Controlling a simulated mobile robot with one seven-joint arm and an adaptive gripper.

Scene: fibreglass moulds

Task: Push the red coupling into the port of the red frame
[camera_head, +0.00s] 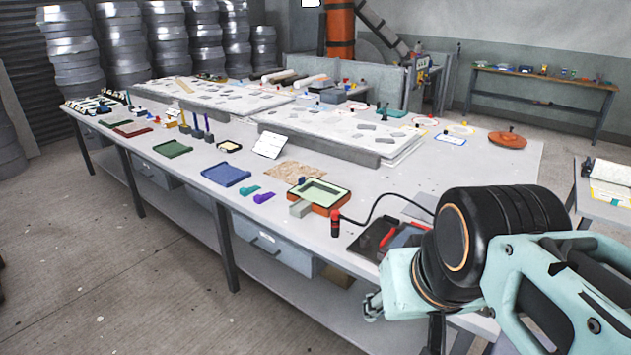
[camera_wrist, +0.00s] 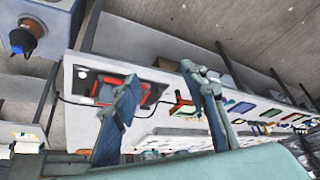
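The red coupling (camera_head: 335,222) looks like a short red and black cylinder, upright on the table's front edge with a black cable behind it. The red frame (camera_head: 341,208) is an orange-red rectangle around a pale green panel, just left of and behind the coupling. A grey block (camera_head: 300,208) sits at its front left corner; I cannot make out the port. My gripper (camera_head: 372,305) is right of and in front of the coupling, apart from it. In the wrist view my gripper (camera_wrist: 160,78) has its two fingers spread with nothing held. The frame (camera_wrist: 183,105) shows small between them.
A dark tray (camera_head: 366,243) with red tools lies right of the coupling. Green and purple pieces (camera_head: 257,195) and a blue tray (camera_head: 226,174) lie to the left. White mould slabs (camera_head: 340,135) fill the table's back. The floor in front is clear.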

